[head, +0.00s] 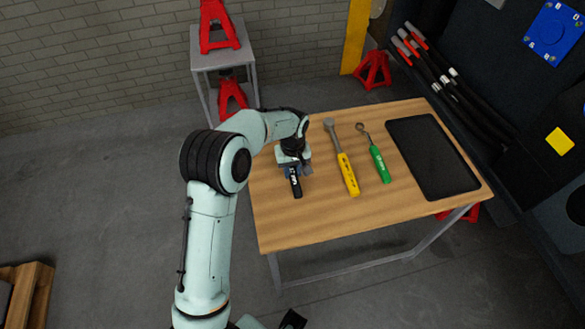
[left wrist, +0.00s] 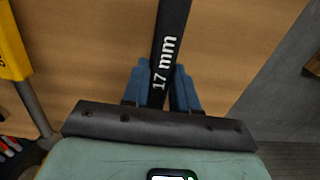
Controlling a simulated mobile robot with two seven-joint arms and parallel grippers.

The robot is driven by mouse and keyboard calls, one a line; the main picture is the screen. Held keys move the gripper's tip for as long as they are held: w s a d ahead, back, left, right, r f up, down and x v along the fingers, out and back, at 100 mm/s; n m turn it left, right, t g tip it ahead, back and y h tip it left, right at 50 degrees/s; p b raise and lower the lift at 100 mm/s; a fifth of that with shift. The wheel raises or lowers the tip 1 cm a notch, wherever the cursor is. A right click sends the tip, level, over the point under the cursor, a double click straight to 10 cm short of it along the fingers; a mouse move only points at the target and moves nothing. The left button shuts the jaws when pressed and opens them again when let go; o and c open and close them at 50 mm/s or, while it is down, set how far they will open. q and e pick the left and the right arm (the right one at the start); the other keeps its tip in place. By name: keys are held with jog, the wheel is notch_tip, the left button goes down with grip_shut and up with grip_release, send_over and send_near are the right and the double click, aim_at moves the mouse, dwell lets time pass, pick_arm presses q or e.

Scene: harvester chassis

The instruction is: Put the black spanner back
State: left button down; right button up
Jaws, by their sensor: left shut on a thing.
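The black spanner (head: 296,187) is at the left part of the wooden table, its handle pointing toward the table's front edge. My left gripper (head: 293,168) is above it and shut on it. In the left wrist view the blue fingers (left wrist: 161,88) close on both sides of the black handle (left wrist: 172,25), which reads "17 mm". The far end of the spanner is hidden under the gripper. Whether the spanner touches the tabletop or hangs just above it, I cannot tell. My right gripper is not seen.
On the wooden table (head: 300,228), a yellow-handled tool (head: 348,175) and a green-handled tool (head: 380,165) lie right of the spanner. A black tray or mat (head: 432,157) lies at the right. Red stands (head: 372,70) and a grey side table (head: 222,58) are behind.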

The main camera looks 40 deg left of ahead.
pick_arm(q)
jog(key=c, duration=0.8)
grip_release()
notch_tip(320, 180, up, 14)
jog(key=shift+f+p, duration=0.25)
jog(key=shift+p, duration=0.4)
